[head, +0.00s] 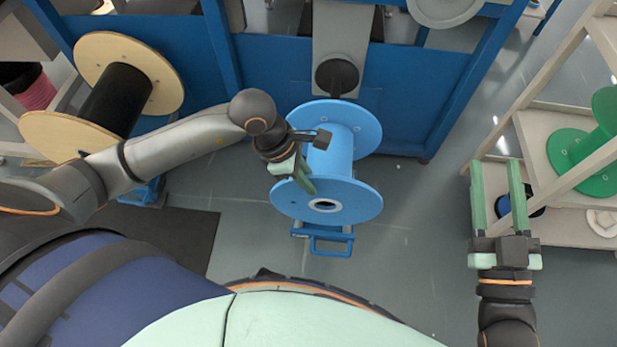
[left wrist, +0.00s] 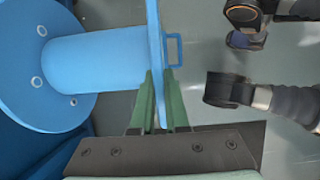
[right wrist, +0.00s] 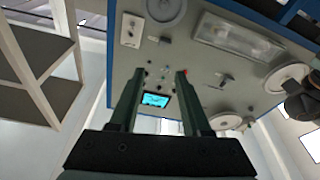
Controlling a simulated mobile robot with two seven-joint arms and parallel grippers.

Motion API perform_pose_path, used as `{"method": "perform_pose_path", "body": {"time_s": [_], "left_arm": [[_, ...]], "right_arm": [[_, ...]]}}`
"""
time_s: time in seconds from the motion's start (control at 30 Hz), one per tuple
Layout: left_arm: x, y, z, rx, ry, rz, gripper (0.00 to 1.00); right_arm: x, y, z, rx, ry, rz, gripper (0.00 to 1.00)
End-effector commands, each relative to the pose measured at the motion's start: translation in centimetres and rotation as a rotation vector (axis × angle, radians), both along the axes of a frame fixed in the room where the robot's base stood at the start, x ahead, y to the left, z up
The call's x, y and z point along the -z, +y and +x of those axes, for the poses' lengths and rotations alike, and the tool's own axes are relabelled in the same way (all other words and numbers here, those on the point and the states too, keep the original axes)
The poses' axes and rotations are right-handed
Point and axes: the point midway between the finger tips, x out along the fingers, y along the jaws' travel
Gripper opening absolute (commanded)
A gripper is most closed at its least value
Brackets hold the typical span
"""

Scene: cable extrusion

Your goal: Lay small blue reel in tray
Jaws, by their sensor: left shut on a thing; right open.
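The small blue reel (head: 330,152) is in the middle of the head view, its near flange tilted towards me. My left gripper (head: 305,183) is shut on the left edge of that near flange. In the left wrist view the fingers (left wrist: 158,100) pinch the flange edge, with the blue reel (left wrist: 95,65) to the left. The far flange is close to a black spindle end on the machine; I cannot tell whether they touch. My right gripper (head: 497,170) is open and empty at the right. I cannot make out a tray for certain.
A blue machine frame (head: 285,65) stands behind the reel. A black-wound wooden reel (head: 118,100) is at the left. A pale shelf rack (head: 545,178) with a green reel (head: 585,145) stands at the right. The right wrist view faces a panel with a lit screen (right wrist: 155,100).

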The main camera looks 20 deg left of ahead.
Motion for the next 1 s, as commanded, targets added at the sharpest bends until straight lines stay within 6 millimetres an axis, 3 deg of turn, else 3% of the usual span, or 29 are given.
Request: {"method": "perform_pose_path", "body": {"time_s": [1.0], "left_arm": [[1.6,-0.1,0.2,0.001,-0.007,-0.003,0.00]], "right_arm": [[-6.3,0.6,-2.2,-0.048,-0.283,-0.007,0.48]]}}
